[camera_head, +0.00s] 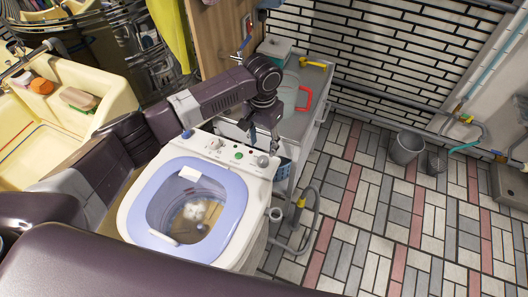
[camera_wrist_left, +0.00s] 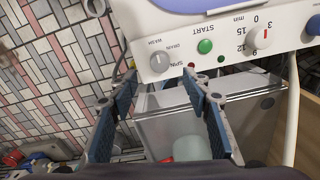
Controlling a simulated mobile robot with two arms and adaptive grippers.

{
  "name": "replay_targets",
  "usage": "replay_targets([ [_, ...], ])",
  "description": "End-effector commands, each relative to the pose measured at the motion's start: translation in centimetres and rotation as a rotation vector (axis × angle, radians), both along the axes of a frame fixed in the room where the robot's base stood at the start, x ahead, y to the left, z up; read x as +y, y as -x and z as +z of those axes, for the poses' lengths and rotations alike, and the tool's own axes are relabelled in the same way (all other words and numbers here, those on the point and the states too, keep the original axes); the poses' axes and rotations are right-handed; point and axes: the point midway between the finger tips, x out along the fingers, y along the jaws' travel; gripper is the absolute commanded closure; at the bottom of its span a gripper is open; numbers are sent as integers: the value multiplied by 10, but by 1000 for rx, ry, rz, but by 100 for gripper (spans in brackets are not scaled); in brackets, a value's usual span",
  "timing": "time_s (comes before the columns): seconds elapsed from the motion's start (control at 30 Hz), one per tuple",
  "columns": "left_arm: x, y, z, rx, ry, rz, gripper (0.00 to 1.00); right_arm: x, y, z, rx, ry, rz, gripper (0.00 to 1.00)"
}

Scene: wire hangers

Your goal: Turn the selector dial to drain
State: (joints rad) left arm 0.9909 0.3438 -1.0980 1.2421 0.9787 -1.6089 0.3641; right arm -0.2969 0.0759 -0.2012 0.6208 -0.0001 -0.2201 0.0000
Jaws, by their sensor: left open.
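The washing machine (camera_head: 235,180) has a lilac rim around its open tub and a white control panel. The grey selector dial (camera_head: 262,161) sits at the right end of the panel in the head view. In the left wrist view the dial (camera_wrist_left: 161,62) is at top centre, with WASH, DRAIN and SPIN printed around it. I cannot tell which label it points to. My left gripper (camera_head: 264,146) is open and empty just behind and above the dial. In the left wrist view its fingertips (camera_wrist_left: 160,76) are spread to either side just below the dial, apparently not gripping it. My right gripper is not in view.
A green START button (camera_wrist_left: 205,46) and a timer knob (camera_head: 215,144) share the panel. A grey counter (camera_head: 300,122) with a red-handled item stands behind the machine. Tiled floor lies open further right; a cream sink (camera_head: 40,150) is left.

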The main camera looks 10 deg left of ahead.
Motion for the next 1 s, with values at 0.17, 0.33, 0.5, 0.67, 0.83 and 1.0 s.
replay_targets([
  [0.17,1,0,-21,4,-3,4,56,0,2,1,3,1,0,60],
  [0.33,1,0,-49,3,-2,3,56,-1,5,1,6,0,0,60],
  [0.5,0,0,-69,1,-2,2,56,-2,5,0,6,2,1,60],
  [0.67,0,0,-76,1,-1,1,56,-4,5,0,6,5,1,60],
  [0.83,0,0,-76,1,-1,1,56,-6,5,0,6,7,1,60],
  [1.0,0,0,-76,1,-1,1,70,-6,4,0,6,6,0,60],
])
